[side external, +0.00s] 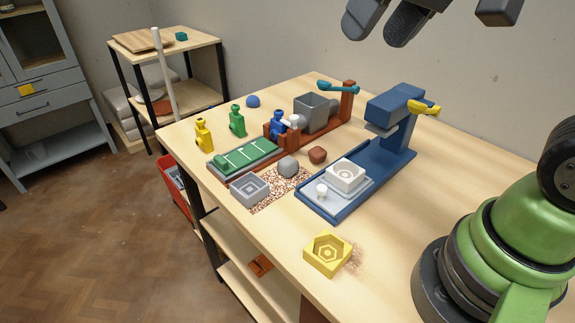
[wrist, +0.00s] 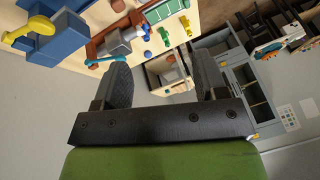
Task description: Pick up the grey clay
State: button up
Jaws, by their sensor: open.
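The grey clay (side external: 288,167) is a rounded lump on the speckled mat (side external: 266,204) on the table in the side external view. My gripper (side external: 385,24) is at the top of that view, high above the table and well away from the clay. In the wrist view my gripper (wrist: 162,78) has its two dark fingers wide apart with nothing held between them. I cannot make out the grey clay in the wrist view.
A blue press (side external: 397,110) stands right of the clay, with a white mould on its base. A brown-framed machine with a grey hopper (side external: 313,112) stands behind. Yellow (side external: 203,134) and green (side external: 237,120) figures stand left. A yellow mould (side external: 327,255) sits at the front.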

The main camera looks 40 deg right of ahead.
jog(key=w+f+n+g, duration=0.1)
jog(key=w+f, duration=0.1)
jog(key=w, duration=0.3)
jog(key=w+f+g, duration=0.1)
jog(key=w+f, duration=0.2)
jog(key=w, duration=0.1)
jog(key=n+g+h, duration=0.1)
jog(key=n+g, duration=0.1)
jog(key=g, duration=0.1)
send_over(288, 166)
notch_tip(288, 166, down, 13)
jog(key=f, duration=0.7)
jog(key=shift+w, duration=0.3)
jog(key=f, duration=0.5)
jog(key=shift+s+f, duration=0.25)
jog(key=shift+f, duration=0.15)
jog(key=c, duration=1)
